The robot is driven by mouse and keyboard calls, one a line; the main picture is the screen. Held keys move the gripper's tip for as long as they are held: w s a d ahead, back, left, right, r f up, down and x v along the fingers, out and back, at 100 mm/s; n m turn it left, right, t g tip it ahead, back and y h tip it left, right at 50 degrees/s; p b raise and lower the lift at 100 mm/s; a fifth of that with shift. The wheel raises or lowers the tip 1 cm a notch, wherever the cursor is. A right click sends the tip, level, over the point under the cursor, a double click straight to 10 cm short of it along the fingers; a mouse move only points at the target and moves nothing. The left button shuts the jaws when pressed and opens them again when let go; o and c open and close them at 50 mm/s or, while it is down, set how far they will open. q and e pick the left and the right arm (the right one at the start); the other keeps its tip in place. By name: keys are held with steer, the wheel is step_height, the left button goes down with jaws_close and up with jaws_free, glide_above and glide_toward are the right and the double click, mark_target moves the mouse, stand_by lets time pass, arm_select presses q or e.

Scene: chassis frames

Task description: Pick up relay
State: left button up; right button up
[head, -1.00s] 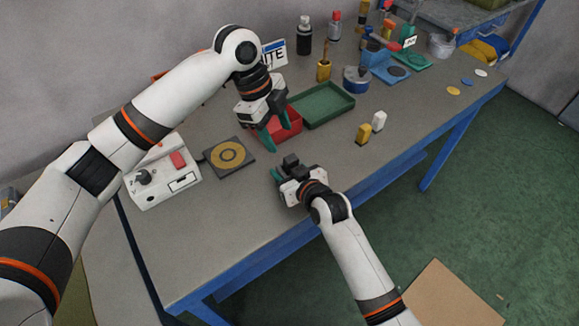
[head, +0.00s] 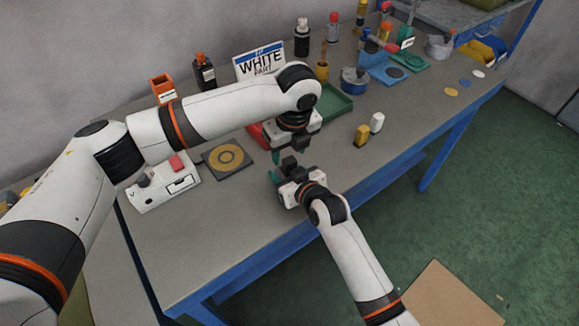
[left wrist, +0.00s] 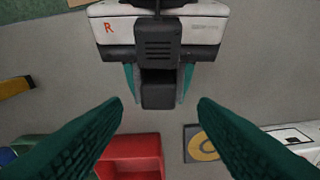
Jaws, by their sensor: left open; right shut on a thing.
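My right gripper (head: 276,177) is shut on a dark block, probably the relay, held above the front part of the table. In the left wrist view the dark relay (left wrist: 160,95) sits between the teal fingers of my right gripper (left wrist: 160,78). My left gripper (head: 289,154) is open and empty, just above and behind my right gripper. In the left wrist view, the spread fingers of my left gripper (left wrist: 160,106) point toward the relay, with a gap on both sides. In the head view the relay is mostly hidden by the gripper parts.
A red tray (head: 257,134) and a green tray (head: 338,103) lie behind my left gripper. A dark pad with a yellow ring (head: 244,164) and a white control box (head: 160,195) are to the left. Yellow and white small blocks (head: 362,134) stand to the right.

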mark_target(289, 159)
arm_select(q)
steer(key=shift+f, duration=1.95)
steer(key=c, duration=1.1)
steer(key=shift+o, duration=0.2)
steer(key=shift+w+r, duration=0.1)
steer(key=shift+r, duration=0.05)
step_height(289, 159, up, 10)
steer(key=shift+f, duration=0.1)
arm_select(e)
steer(key=o, duration=1.1)
